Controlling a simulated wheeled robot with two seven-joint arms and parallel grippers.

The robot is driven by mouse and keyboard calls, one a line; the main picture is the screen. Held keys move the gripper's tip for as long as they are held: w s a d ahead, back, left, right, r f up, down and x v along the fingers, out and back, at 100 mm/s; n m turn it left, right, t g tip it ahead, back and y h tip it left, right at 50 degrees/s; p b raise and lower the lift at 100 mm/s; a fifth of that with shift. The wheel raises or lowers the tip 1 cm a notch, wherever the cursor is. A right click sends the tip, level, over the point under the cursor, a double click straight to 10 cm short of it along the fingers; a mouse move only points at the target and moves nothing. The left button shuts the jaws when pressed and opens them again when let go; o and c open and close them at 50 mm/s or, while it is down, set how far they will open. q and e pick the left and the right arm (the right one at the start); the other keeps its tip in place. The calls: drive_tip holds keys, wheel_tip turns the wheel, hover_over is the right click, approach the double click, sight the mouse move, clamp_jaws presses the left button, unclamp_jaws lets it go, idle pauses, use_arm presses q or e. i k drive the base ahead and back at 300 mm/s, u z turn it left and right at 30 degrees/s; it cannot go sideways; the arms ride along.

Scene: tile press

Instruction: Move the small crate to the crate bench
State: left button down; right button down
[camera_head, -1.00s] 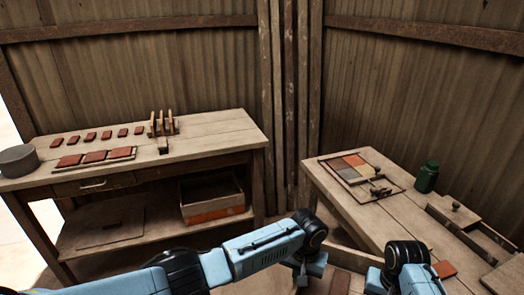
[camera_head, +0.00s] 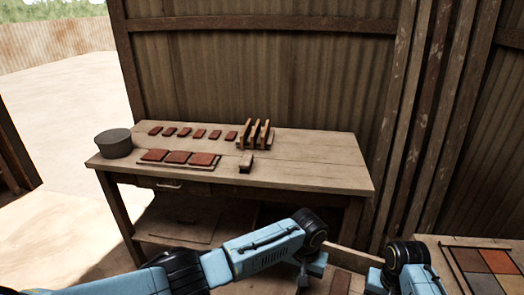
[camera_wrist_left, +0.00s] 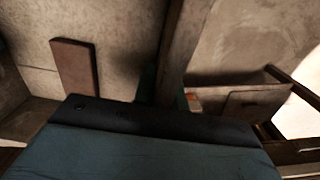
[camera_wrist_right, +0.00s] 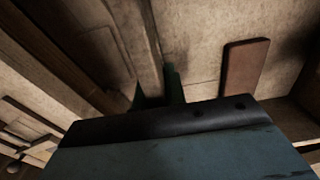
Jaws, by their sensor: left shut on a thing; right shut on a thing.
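The small crate (camera_head: 345,262) shows only in part at the bottom of the head view, between my two forearms. Its near side is out of frame. A reddish-brown tile lies inside it and shows in the left wrist view (camera_wrist_left: 75,68) and in the right wrist view (camera_wrist_right: 245,66). My left gripper (camera_wrist_left: 163,90) is shut on one wooden wall of the crate (camera_wrist_left: 183,42). My right gripper (camera_wrist_right: 159,90) is shut on another wall (camera_wrist_right: 143,42). Both sets of fingertips are mostly hidden behind the gripper bodies. I cannot tell which bench is the crate bench.
A wooden bench (camera_head: 310,165) stands ahead, with several tiles, a grey round pot (camera_head: 114,143) and a slotted wooden rack (camera_head: 256,135) on top. Its lower shelf is partly hidden by my left arm. Another table (camera_head: 430,245) with coloured tiles is at right. Open ground lies left.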

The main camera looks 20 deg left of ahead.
sight(303, 164)
drive_tip(key=u, duration=0.25)
drive_tip(key=i, duration=0.85)
drive_tip(key=u, duration=0.25)
